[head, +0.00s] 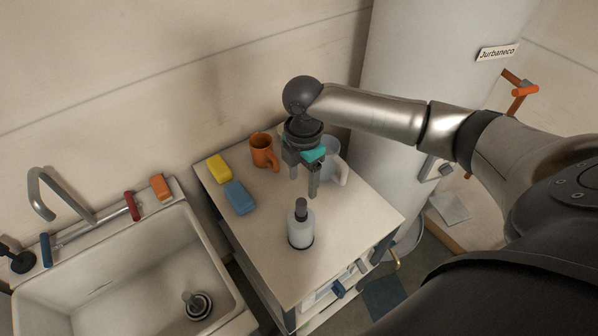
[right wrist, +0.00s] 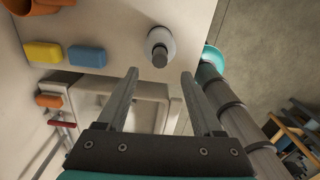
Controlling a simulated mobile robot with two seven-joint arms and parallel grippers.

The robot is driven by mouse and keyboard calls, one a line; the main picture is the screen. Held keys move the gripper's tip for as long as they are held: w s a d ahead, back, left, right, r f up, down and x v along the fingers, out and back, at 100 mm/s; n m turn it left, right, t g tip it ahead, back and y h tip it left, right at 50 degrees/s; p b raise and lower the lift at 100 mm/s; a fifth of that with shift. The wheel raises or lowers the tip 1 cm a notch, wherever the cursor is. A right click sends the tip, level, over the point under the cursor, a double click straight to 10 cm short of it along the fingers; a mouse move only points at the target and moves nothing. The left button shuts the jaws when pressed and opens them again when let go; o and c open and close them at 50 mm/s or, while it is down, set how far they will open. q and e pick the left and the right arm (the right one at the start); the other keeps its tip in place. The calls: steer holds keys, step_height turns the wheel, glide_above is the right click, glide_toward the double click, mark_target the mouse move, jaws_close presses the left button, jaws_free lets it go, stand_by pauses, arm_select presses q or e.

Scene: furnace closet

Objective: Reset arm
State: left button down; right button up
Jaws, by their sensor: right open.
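My right gripper (head: 303,182) hangs over the small table with its fingers pointing down. The fingers are apart with nothing between them. In the right wrist view the open fingers (right wrist: 160,76) point toward a white bottle with a dark cap (right wrist: 160,44), which stands upright beyond the tips. The bottle (head: 301,228) stands on the table in front of the gripper in the head view, apart from it. My right arm reaches in from the right. My left gripper does not show.
On the table (head: 345,235) are an orange mug (head: 264,151), a yellow sponge (head: 219,168), a blue sponge (head: 239,197) and a pale mug (head: 338,169) partly behind the gripper. A sink (head: 130,270) is left. A white tank (head: 405,60) stands behind right.

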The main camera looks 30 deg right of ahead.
steer(key=s+a+f+m+t+y, duration=0.2)
steer(key=s+a+f+m+t, duration=0.1)
steer(key=s+a+m, duration=1)
steer(key=s+d+m+h, duration=0.2)
steer(key=s+d+m, duration=0.3)
step_height(320, 180, down, 36)
steer(key=s+b, duration=0.3)
steer(key=b, duration=1)
steer(key=s+d+f+g+b, duration=0.1)
steer(key=s+f+b, duration=0.4)
steer(key=f, duration=0.6)
steer(key=s+d+f+g+b, duration=0.1)
steer(key=s+f+b, duration=0.5)
steer(key=s+f, duration=0.3)
step_height(320, 180, down, 3)
steer(key=shift+s+d+f+n, duration=0.1)
steer(key=shift+s+d+n, duration=0.05)
steer(key=shift+d+n, duration=0.25)
